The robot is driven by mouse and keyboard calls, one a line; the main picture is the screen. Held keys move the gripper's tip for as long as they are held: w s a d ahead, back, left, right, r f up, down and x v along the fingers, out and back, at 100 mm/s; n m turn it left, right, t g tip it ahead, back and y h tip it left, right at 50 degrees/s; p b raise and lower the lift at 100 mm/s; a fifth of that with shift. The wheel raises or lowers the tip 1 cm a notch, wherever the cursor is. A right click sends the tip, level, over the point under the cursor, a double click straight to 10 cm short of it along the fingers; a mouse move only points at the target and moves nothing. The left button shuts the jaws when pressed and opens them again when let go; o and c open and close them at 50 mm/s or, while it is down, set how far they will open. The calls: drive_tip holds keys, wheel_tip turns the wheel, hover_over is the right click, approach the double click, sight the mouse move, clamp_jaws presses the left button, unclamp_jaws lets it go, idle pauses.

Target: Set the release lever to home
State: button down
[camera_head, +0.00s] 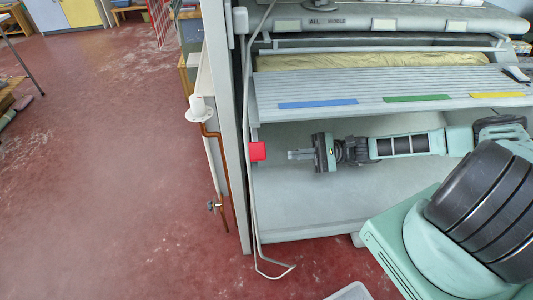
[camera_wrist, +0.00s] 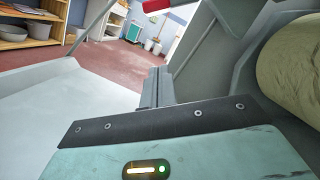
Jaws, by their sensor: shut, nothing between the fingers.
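A red block (camera_head: 257,151), which looks like the grip of the release lever, is at the left end of the ironer, beside the grey side post. The rest of the lever and any home mark cannot be made out. A red piece (camera_wrist: 155,5) also shows at the top edge of the wrist view, partly cut off. My gripper (camera_head: 290,155) is under the slatted feed board, pointing left toward the red block, with a gap between them. Its fingers are shut and empty; they also show in the wrist view (camera_wrist: 157,88).
The slatted feed board (camera_head: 390,88) with blue, green and yellow strips lies above my arm. A tan padded roller (camera_wrist: 290,62) is at the right of the wrist view. The grey side post (camera_head: 237,130) and a hanging cable (camera_head: 254,215) are at the left, with open red floor beyond.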

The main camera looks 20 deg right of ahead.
sight(255, 141)
drive_tip(key=a+r+p, duration=0.2)
drive_tip(key=a+r, duration=0.3)
drive_tip(key=a, duration=0.5)
drive_tip(key=shift+s+a, duration=0.25)
drive_tip(key=shift+s, duration=0.2)
drive_tip(key=shift+r, duration=0.1)
